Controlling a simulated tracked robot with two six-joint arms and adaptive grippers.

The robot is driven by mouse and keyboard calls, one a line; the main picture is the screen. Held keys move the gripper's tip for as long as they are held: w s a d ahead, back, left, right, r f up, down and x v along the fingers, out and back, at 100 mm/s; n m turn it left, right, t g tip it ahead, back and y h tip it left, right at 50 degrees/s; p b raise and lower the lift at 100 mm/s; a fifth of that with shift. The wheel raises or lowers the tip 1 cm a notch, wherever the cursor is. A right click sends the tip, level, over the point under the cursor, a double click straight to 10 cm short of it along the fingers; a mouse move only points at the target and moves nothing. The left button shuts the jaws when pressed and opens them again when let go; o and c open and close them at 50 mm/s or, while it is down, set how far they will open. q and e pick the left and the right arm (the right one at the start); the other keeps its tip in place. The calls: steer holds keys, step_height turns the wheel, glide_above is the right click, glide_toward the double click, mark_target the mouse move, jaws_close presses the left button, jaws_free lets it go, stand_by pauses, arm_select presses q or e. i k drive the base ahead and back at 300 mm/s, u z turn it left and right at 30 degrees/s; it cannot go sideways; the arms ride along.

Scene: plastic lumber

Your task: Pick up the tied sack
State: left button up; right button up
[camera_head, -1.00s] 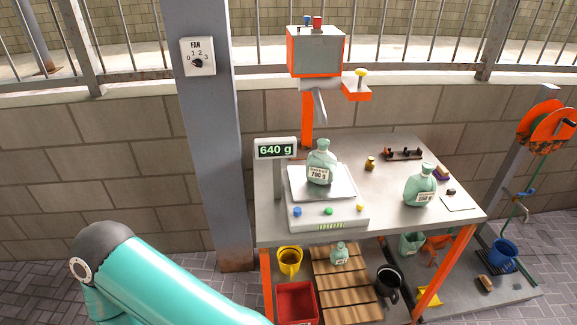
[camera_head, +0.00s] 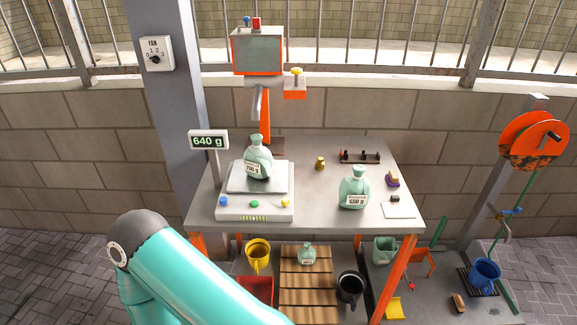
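Three tied pale green sacks show in the head view. One sack (camera_head: 258,158) stands upright on the scale (camera_head: 256,205), whose display (camera_head: 208,140) reads 640 g. Another sack (camera_head: 354,188), labelled 550 g, stands on the table (camera_head: 310,208) to the right of the scale. A smaller sack (camera_head: 307,254) sits on the wooden slats below the table. A teal arm link of mine is at the lower left, apart from the sacks. Neither gripper is in view.
The table holds a small brass weight (camera_head: 320,163), a dark rack (camera_head: 360,156) and a white card (camera_head: 398,211). Below are a yellow bucket (camera_head: 257,255), a black pot (camera_head: 350,288) and a red crate (camera_head: 256,289). A hose reel (camera_head: 533,140) and blue bucket (camera_head: 485,274) are at right.

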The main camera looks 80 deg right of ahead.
mark_target(258, 160)
steer(key=z, duration=0.05)
steer(key=k, duration=1.4)
steer(key=z, duration=0.9)
steer(key=i, duration=1)
